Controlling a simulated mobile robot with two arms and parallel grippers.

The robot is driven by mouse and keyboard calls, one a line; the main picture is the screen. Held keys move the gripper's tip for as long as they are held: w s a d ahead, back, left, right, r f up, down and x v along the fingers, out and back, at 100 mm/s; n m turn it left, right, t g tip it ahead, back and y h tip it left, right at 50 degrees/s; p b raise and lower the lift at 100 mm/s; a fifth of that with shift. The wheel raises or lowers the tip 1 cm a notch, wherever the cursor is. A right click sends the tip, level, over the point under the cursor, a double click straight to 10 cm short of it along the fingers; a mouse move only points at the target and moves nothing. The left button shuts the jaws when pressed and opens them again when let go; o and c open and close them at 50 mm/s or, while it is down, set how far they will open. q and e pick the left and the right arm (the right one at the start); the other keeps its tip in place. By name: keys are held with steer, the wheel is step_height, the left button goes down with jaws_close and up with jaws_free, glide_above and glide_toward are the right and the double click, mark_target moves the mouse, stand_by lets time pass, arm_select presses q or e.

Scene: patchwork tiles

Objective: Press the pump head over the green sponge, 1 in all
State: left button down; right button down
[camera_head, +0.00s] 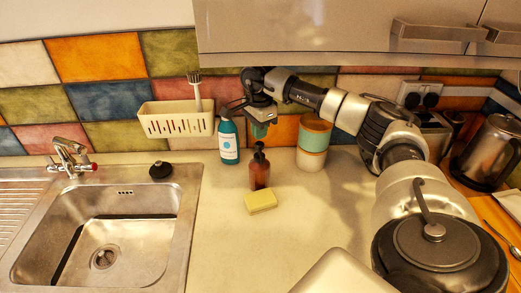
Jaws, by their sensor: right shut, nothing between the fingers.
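A brown pump bottle (260,175) with a dark pump head (259,150) stands upright on the worktop. A sponge (261,202) lies just in front of it; its visible faces look yellow, not green. My right gripper (260,131) reaches in from the right and points down, with teal at its fingertips. It is shut and empty, right above the pump head. I cannot tell whether the fingertips touch it. My left gripper is not in view.
A blue bottle (229,143) stands close left of the gripper, and a teal and cream canister (313,143) stands to the right. A cream rack (175,121) hangs on the tiled wall.

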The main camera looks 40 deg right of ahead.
step_height(320, 180, up, 6)
steer(key=p, duration=0.4)
steer(key=shift+p, duration=0.3)
